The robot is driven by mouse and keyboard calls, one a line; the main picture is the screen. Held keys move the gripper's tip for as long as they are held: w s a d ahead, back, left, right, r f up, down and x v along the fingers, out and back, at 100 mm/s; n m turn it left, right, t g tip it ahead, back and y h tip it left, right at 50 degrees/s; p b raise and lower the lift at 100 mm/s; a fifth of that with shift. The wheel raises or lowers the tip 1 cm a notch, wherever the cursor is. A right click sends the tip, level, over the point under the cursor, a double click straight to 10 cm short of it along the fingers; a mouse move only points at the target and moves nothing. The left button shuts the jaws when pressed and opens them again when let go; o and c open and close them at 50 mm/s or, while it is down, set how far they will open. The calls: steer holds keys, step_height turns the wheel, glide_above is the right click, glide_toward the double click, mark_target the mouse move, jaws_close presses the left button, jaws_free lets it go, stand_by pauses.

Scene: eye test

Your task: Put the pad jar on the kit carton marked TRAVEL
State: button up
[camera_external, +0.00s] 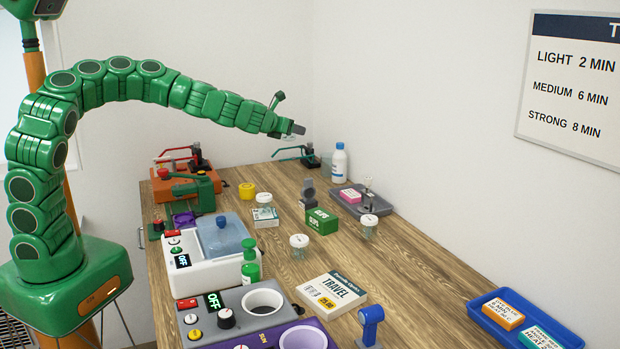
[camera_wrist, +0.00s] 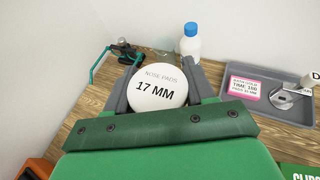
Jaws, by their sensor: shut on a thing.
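The pad jar (camera_wrist: 160,90) shows in the wrist view as a round white lid reading NOSE PADS 17 MM. My gripper (camera_wrist: 161,74) has its grey fingers on both sides of it and is shut on it. The jar's body is hidden under the lid. In the external view my gripper (camera_external: 294,129) is raised above the far part of the table; I cannot make out the held jar there. The kit carton marked TRAVEL (camera_external: 348,304) lies flat at the front middle of the table, well below and nearer than my gripper. Its top looks bare.
White-lidded jars (camera_external: 299,242) (camera_external: 369,222) and a green CLIPS box (camera_external: 321,221) stand behind the carton. A machine with a round well (camera_external: 226,318) is left of it, a blue device (camera_external: 371,322) in front right. A blue tray (camera_external: 470,303) is further right.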

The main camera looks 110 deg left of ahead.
steer(key=w+d+m+t, duration=0.1)
steer(key=w+d, duration=0.9)
steer(key=d, duration=0.3)
steer(key=w+d+m+t+h, duration=0.1)
steer(key=w+d, duration=0.2)
steer(key=d, duration=1)
steer(key=w+d+m+t+h, duration=0.1)
steer(key=w+d+t, duration=0.1)
steer(key=d, duration=1.1)
steer(key=w+d+m+t+h, duration=0.1)
steer(key=w+d+m, duration=0.15)
steer(key=d, duration=1.05)
glide_above(338, 290)
steer(key=s, duration=0.2)
steer(key=shift+n, duration=0.45)
steer(key=f, duration=1.2)
steer(key=shift+w+d+f, duration=0.15)
steer(key=shift+w, duration=0.05)
steer(key=shift+w+a+f, duration=0.25)
steer(key=shift+w+f, duration=0.55)
steer(key=shift+f, duration=1.7)
